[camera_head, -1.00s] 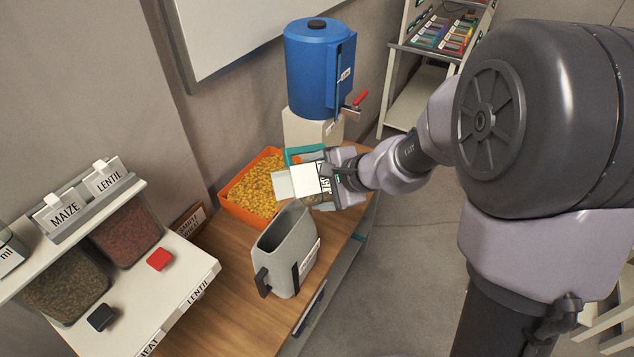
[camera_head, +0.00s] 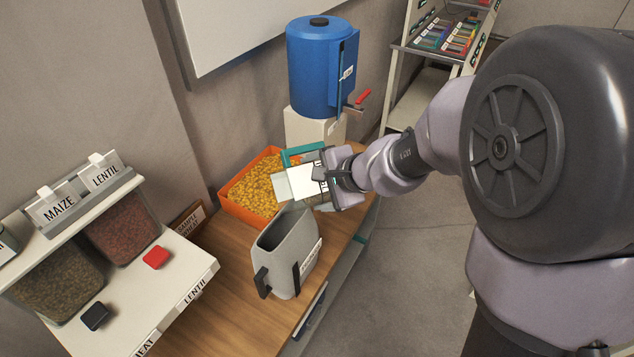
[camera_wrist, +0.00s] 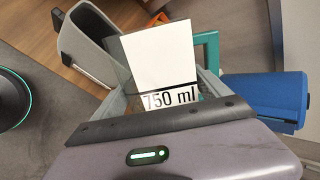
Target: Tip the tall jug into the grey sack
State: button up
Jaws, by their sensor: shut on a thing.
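My gripper (camera_head: 326,178) is shut on a pale grey vessel with a white card (camera_wrist: 158,58) and a 750 ml label (camera_wrist: 170,99); I take it for the tall jug, though its body is mostly hidden. It is above the back right of the wooden counter, near the orange tray. A grey open-topped container (camera_head: 290,258) with a dark side handle and a white label stands upright on the counter, in front of my gripper. It also shows at the upper left of the wrist view (camera_wrist: 88,35). I cannot tell if it is the grey sack.
An orange tray of yellow grain (camera_head: 250,190) sits behind the grey container. A teal-framed thing (camera_head: 292,153) is beside my gripper. A blue drum with a red-handled tap (camera_head: 318,70) stands on a white block. Maize and lentil bins (camera_head: 125,222) are at left.

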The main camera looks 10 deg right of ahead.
aim_at(304, 187)
jog(key=shift+s+a+f+h+b, duration=0.15)
jog(key=shift+f+h+b, duration=0.25)
jog(key=shift+b, duration=0.5)
jog(key=shift+a+f+n+t+h+b, duration=0.3)
jog(key=shift+a+n+h+b, duration=0.15)
jog(key=shift+b, duration=0.7)
jog(key=shift+s+r, duration=0.1)
jog(key=shift+s+a+r+n+t+h, duration=0.15)
jog(key=shift+a+r+n+t+h, duration=0.15)
jog(key=shift+h, duration=0.15)
jog(key=shift+b, duration=0.3)
jog(key=shift+s+a+r+n+h, duration=0.15)
jog(key=shift+a+r+n+h, duration=0.1)
jog(key=shift+a+r+h, duration=0.05)
jog(key=shift+s+a+r+t+h, duration=0.15)
jog(key=shift+a+r+t+h, duration=0.1)
jog(key=shift+a+t+h, duration=0.2)
